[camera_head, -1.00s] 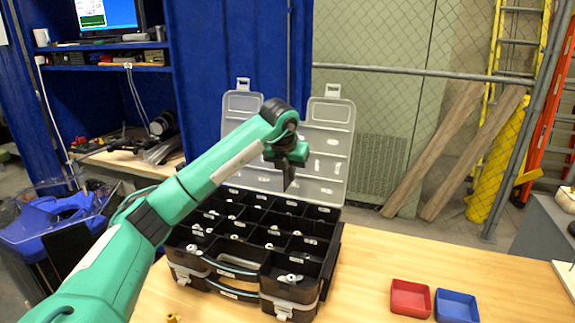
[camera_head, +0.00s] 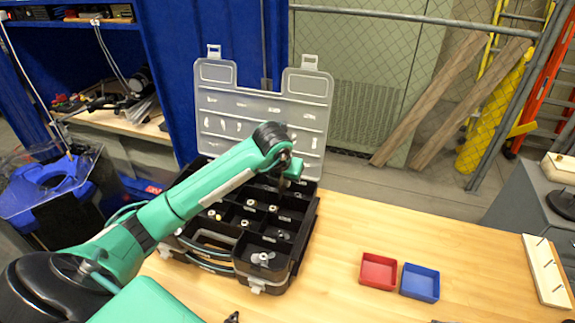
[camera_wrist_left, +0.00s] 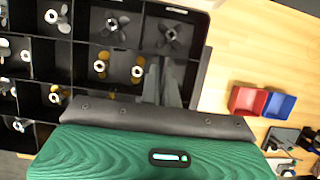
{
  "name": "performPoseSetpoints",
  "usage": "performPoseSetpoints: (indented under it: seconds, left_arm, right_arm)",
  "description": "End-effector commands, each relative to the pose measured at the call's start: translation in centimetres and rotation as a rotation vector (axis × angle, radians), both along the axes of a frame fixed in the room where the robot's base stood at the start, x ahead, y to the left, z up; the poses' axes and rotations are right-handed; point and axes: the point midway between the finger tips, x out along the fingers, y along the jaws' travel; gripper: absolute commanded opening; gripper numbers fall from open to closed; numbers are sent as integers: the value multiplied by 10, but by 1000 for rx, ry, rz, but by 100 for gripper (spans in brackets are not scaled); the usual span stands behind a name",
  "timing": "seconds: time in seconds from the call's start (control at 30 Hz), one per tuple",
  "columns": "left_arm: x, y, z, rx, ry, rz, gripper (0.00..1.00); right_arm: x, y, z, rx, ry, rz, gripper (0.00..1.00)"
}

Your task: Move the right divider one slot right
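The black compartment case (camera_head: 301,232) stands open on the table, its clear lid raised behind it. In the left wrist view its black walls (camera_wrist_left: 141,30) separate cells holding dark propellers (camera_wrist_left: 171,36) and white-and-yellow fittings (camera_wrist_left: 137,72). Which wall is the right divider I cannot tell. My left gripper (camera_head: 284,184) is over the back right part of the case, and its arm hides the case's left part. In the left wrist view, grey finger-like shapes (camera_wrist_left: 165,82) overlap a right-hand cell; whether they grip a wall is unclear. My right gripper is not in view.
A red bin (camera_head: 378,271) and a blue bin (camera_head: 420,283) sit on the wooden table (camera_head: 345,230) to the right of the case. A pegged board (camera_head: 545,270) lies at the far right. The raised lid (camera_head: 262,115) stands behind my gripper. Bare table lies between case and bins.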

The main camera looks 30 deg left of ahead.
Motion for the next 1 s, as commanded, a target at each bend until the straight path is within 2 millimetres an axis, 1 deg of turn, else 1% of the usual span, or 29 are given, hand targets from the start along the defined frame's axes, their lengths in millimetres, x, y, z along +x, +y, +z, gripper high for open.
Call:
performPoseSetpoints:
  seconds: [0.17,0.5,0.6,1.0]
  left_arm:
    - [-3,-1,-6,-2,1,1,0]
    - [-3,0,-34,-1,1,3,0]
    - [-3,-1,-39,-2,0,1,0]
    - [-3,0,-41,0,0,1,0]
  right_arm:
    - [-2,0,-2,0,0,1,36]
    - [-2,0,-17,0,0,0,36]
    - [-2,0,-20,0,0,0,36]
    - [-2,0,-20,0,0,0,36]
